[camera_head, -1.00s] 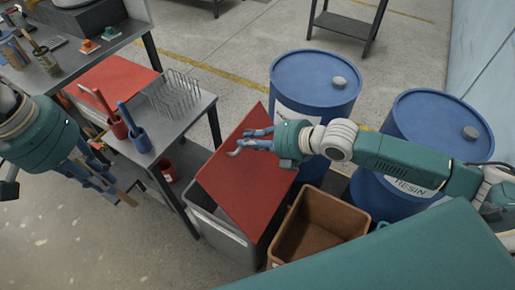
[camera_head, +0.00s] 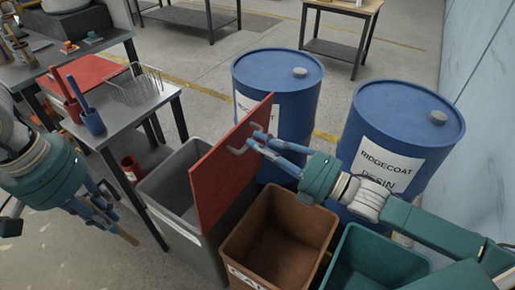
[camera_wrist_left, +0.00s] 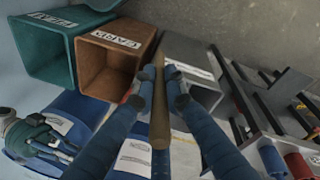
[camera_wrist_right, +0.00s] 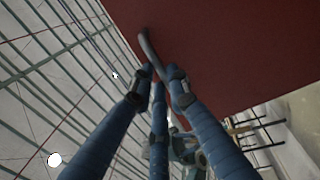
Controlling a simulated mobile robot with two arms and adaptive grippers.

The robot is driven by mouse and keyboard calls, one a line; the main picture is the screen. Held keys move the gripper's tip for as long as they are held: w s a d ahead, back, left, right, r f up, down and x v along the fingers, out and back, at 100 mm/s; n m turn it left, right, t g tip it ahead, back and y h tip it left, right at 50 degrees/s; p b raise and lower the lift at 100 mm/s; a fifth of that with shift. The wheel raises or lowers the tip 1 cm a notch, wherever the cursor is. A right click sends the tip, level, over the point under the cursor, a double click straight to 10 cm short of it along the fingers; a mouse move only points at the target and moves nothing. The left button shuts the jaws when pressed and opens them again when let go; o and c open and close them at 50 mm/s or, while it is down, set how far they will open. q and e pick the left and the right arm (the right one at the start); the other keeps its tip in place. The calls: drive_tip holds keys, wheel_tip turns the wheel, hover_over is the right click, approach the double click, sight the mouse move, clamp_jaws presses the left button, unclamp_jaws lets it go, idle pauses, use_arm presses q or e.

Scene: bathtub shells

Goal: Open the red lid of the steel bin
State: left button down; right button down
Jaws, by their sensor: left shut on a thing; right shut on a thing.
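The red lid (camera_head: 222,170) of the steel bin (camera_head: 190,252) stands steeply tilted up, and part of the bin's dark inside shows to its left. My right gripper (camera_head: 258,143) is at the lid's upper right face, shut on its grey bar handle (camera_head: 240,150). In the right wrist view the lid (camera_wrist_right: 235,50) fills the upper right, and the handle (camera_wrist_right: 148,42) runs to the fingertips. My left gripper (camera_head: 103,205) is away to the left, shut on a wooden stick (camera_wrist_left: 160,125); the stick's lower end also shows in the head view (camera_head: 127,237).
A brown bin (camera_head: 232,243) and a teal bin (camera_head: 335,262) stand right of the steel bin. Two blue drums (camera_head: 280,85) are behind them. A grey side table (camera_head: 130,105) with a wire rack (camera_head: 138,88) and blue cup (camera_head: 93,122) stands at left.

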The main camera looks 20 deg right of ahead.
use_arm(q)
drive_tip(key=shift+s+d+f, duration=0.1)
drive_tip(key=shift+f, duration=0.1)
use_arm(e)
drive_tip(key=shift+s+d, duration=0.15)
drive_tip(key=shift+d, duration=0.05)
drive_tip(key=c, duration=1.7)
unclamp_jaws()
drive_tip(key=shift+f, duration=0.1)
drive_tip(key=shift+o, duration=0.2)
